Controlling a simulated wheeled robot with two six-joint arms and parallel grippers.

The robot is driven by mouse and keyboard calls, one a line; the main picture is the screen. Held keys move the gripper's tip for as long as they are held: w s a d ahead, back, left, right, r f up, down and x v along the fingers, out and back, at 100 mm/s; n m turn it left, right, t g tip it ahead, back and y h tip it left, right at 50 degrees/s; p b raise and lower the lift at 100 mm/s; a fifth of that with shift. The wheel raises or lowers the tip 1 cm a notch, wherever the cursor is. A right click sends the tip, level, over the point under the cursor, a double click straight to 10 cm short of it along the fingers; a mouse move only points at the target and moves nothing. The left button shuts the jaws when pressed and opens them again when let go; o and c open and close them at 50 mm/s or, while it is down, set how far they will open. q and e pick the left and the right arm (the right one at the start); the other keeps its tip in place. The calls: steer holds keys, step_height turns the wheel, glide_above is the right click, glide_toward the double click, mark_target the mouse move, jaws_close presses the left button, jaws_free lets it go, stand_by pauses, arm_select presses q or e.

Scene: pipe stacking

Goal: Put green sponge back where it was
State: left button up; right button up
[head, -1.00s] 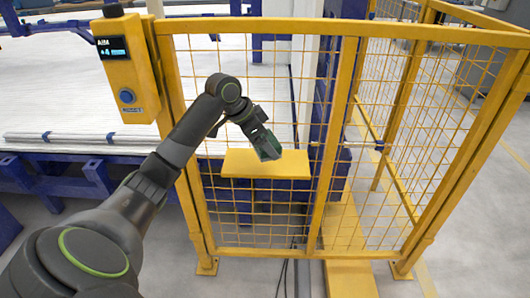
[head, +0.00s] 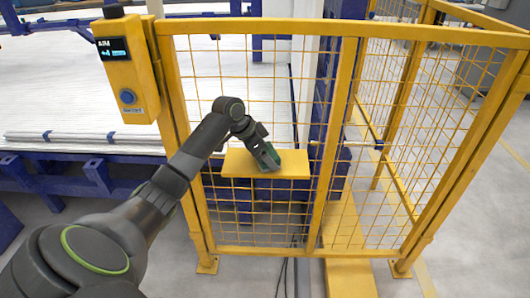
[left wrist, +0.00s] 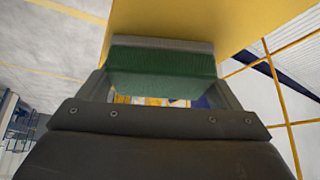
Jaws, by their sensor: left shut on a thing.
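The green sponge (head: 264,162) is between the fingers of my left gripper (head: 266,161), over the left-middle part of the yellow shelf (head: 295,164) on the fence. In the left wrist view the sponge (left wrist: 162,70) shows as a green block with a grey layer, held across the jaws of my left gripper (left wrist: 165,88). The yellow shelf surface (left wrist: 185,18) fills the top of that view, right by the sponge. I cannot tell whether the sponge touches the shelf. My right gripper is not in view.
The yellow mesh fence (head: 330,130) stands around and behind the shelf. A yellow control box (head: 127,70) with a screen and blue button is on the left post. White pipes (head: 70,90) lie stacked behind on a blue frame. The grey floor at the front is clear.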

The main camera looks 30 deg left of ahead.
arm_select(q)
steer(key=o, duration=0.9)
steer(key=shift+f, duration=0.1)
steer(key=shift+o, duration=0.2)
steer(key=v, duration=1.2)
